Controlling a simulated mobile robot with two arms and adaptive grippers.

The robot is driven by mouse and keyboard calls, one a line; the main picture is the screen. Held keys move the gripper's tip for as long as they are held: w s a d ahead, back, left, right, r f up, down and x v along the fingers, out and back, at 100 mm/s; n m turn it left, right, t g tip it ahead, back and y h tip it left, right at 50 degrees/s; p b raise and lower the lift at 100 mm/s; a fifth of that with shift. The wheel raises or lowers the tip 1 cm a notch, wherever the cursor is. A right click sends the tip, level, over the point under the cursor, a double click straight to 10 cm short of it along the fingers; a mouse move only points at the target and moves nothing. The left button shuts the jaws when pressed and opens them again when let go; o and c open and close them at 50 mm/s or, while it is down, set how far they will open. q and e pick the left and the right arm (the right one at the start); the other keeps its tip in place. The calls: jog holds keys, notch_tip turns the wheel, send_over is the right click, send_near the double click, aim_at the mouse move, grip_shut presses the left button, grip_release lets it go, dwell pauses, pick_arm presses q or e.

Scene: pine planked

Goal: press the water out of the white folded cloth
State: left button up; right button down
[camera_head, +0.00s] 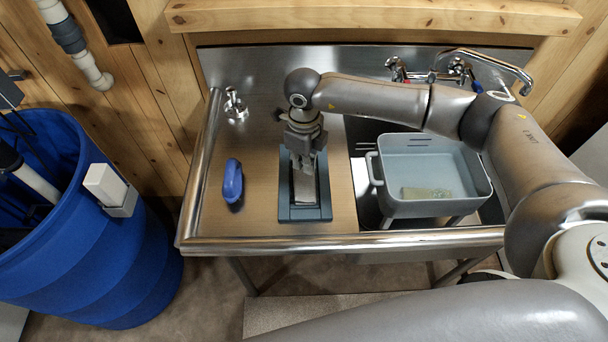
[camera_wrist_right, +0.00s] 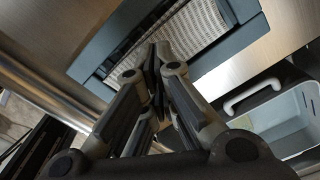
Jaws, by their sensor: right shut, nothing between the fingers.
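The white folded cloth (camera_head: 304,188) lies in a dark blue-grey rectangular tray (camera_head: 305,214) on the steel drainboard. In the right wrist view the cloth (camera_wrist_right: 205,25) shows a ribbed, pale weave inside the tray's frame (camera_wrist_right: 97,48). My right gripper (camera_head: 303,165) points down over the tray, its fingers shut and empty. In the right wrist view its fingertips (camera_wrist_right: 158,52) overlap the cloth; I cannot tell if they touch it. The gripper hides part of the cloth. My left gripper is not in view.
A grey-blue basin (camera_head: 430,207) with a flat pale piece (camera_head: 426,193) inside stands in the sink to the right. A blue brush-like object (camera_head: 232,181) lies left of the tray. A tap (camera_head: 490,62) is at the back right. A blue barrel (camera_head: 90,250) stands left.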

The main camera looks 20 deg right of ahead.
jog(key=shift+f, duration=0.2)
jog(key=shift+f+b, duration=0.85)
jog(key=shift+b, duration=0.2)
jog(key=shift+s+f+b, duration=0.25)
jog(key=shift+f+b, duration=0.05)
jog(key=shift+b, duration=0.3)
dwell(0.4)
jog(key=shift+w+r+b, duration=0.1)
jog(key=shift+r+b, duration=0.1)
jog(key=shift+b, duration=0.35)
dwell(0.8)
jog(key=shift+f+b, duration=0.1)
jog(key=shift+b, duration=0.35)
dwell(0.4)
jog(key=shift+b, duration=1.25)
dwell(1.7)
